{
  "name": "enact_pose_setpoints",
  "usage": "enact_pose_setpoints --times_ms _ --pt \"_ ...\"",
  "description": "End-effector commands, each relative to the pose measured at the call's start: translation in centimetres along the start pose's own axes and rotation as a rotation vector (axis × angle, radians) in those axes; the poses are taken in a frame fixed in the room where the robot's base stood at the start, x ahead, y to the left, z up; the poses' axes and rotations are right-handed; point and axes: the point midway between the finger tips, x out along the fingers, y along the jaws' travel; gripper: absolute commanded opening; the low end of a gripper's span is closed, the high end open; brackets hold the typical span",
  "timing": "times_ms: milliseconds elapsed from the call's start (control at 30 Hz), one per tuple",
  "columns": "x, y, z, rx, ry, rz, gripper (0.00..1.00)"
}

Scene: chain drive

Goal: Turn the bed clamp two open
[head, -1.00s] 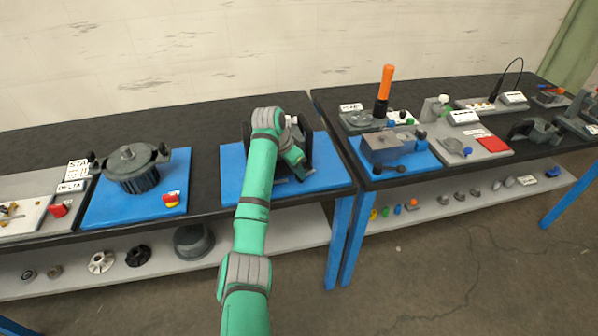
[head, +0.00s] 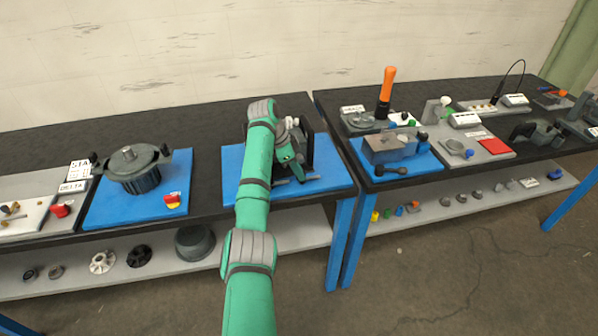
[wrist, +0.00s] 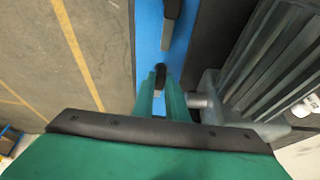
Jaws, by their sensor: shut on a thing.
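My gripper (wrist: 160,84) reaches down over the blue base plate (wrist: 148,40) in the wrist view. Its green fingers are shut on a small dark-tipped clamp handle (wrist: 160,71); which numbered clamp it is cannot be read. A second dark and grey clamp bar (wrist: 171,18) lies farther along the plate, apart from the fingers. In the head view my gripper (head: 298,175) is low over the middle blue plate (head: 330,180), and the clamp handle in its fingers cannot be made out there. My arm hides part of this station.
A grey ribbed body (wrist: 275,60) stands close to the right of my fingers in the wrist view. A lidded motor-like unit (head: 138,170) stands on the plate to the left. A grey block with a black lever (head: 390,150) is on the right table. Black tabletop (head: 205,180) is bare between plates.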

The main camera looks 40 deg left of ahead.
Motion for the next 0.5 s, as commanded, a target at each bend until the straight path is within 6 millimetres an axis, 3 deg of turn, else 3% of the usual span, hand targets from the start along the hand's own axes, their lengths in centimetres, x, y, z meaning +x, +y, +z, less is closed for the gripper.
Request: enact_pose_setpoints --times_ms 267,300,333,500 --pt "-0.1 -0.04 -0.01 0.002 0.0 -0.002 0.0" --pt "-0.1 -0.04 -0.01 0.001 0.0 -0.002 0.22" --pt "-0.1 -0.04 -0.01 0.001 0.0 -0.002 0.29" --pt "-0.06 -0.03 -0.01 0.001 0.0 -0.001 0.31"
